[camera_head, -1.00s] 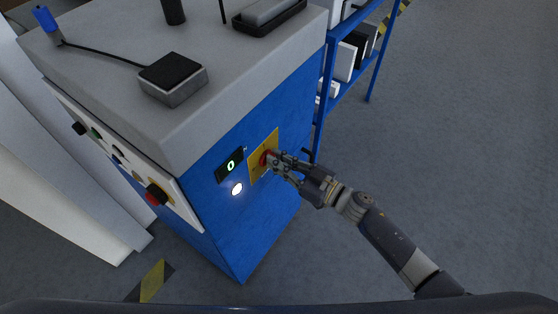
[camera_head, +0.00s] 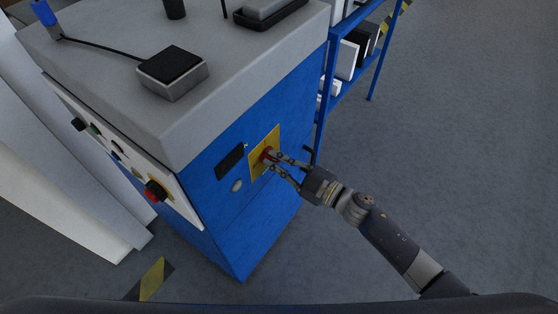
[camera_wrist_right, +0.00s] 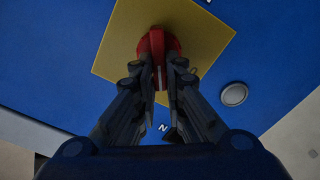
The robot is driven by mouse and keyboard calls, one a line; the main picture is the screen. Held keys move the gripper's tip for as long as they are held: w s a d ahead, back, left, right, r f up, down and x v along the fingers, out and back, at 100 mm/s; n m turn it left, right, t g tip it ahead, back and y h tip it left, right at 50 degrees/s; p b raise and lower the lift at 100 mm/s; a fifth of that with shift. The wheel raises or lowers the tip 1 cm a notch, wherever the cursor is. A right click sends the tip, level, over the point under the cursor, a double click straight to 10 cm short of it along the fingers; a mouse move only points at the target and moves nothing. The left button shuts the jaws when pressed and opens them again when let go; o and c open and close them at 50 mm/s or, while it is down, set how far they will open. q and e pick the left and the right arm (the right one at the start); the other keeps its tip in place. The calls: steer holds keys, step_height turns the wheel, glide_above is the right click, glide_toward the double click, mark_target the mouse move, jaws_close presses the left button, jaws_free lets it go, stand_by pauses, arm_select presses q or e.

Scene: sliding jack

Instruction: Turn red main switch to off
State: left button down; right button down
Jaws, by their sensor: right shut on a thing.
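The red main switch (camera_head: 267,154) is a round knob on a yellow plate (camera_head: 257,167) on the blue side of the machine. It also shows in the right wrist view (camera_wrist_right: 158,42), with the yellow plate (camera_wrist_right: 205,40) behind it. My right gripper (camera_head: 275,163) reaches in from the right and is shut on the switch, one finger on each side of its grip. The fingers hide part of the knob. My left gripper is not in view.
The grey machine top (camera_head: 110,60) carries a black-topped block (camera_head: 172,70). A white panel with buttons and a red-and-yellow knob (camera_head: 155,191) is on the left face. A blue shelf (camera_head: 322,110) stands behind. The floor at right is clear.

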steer(key=n+b, duration=0.1)
steer(key=n, duration=0.2)
steer(key=f+n+b, duration=0.1)
steer(key=n+b, duration=0.1)
steer(key=n, duration=0.2)
steer(key=n+b, duration=0.2)
steer(key=n, duration=0.2)
steer(key=shift+s+a+f, duration=0.2)
steer(key=shift+s+a, duration=0.05)
steer(key=shift+s, duration=0.05)
steer(key=shift+n, duration=0.3)
steer(key=c, duration=1.7)
jaws_free()
steer(key=shift+o, duration=0.2)
steer(key=v, duration=1.2)
